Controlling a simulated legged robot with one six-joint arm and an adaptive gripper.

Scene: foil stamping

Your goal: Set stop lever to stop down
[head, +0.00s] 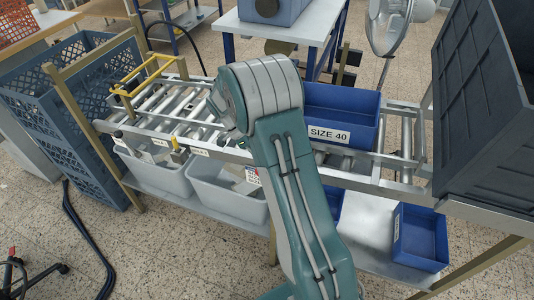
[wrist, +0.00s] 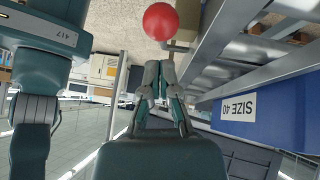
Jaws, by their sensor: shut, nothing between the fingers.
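A round red knob (wrist: 160,21), which may be the end of the stop lever, shows at the top of the wrist view. A short metal piece sits just beside it, next to a metal rail; I cannot tell whether they are joined. My gripper (wrist: 160,67) is shut and empty, its fingertips pointing toward the knob with a small gap in the picture. Whether they touch in depth is unclear. In the head view my arm hides the gripper, and I cannot make out the knob there.
A blue bin (head: 341,113) labelled SIZE 40 stands on the roller conveyor (head: 190,113); it shows inverted in the wrist view (wrist: 210,118). Grey bins (head: 228,192) sit below. A dark crate (head: 487,110) stands right, a blue lattice crate (head: 75,105) left. Floor in front is open.

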